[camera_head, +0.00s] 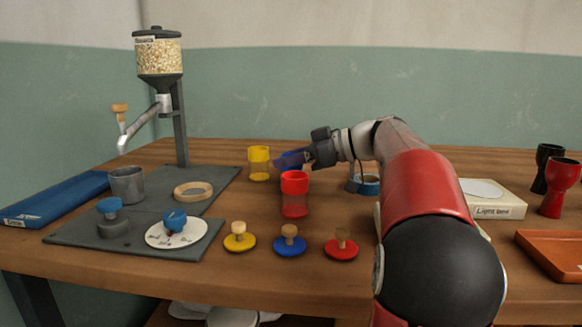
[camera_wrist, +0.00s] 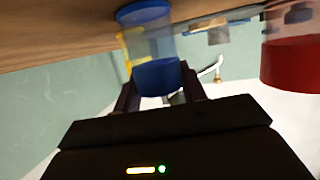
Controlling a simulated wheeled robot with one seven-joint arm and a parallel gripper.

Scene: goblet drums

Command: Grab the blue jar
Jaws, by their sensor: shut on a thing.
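The blue jar shows in the wrist view with a blue band (camera_wrist: 157,76) at the end nearest my gripper, a clear middle and another blue end by the table. My gripper (camera_wrist: 160,92) has one finger on each side of the near blue end and is shut on it. In the head view my gripper (camera_head: 290,159) reaches left between the yellow jar and the red jar. It hides most of the blue jar there. I cannot tell whether the jar touches the table.
A red jar (camera_head: 294,195) stands close in front of my gripper, and a yellow jar (camera_head: 259,164) stands just behind left. Knobbed discs in yellow (camera_head: 239,242), blue (camera_head: 289,245) and red (camera_head: 341,248) lie along the front. A grain dispenser (camera_head: 160,60) stands at left.

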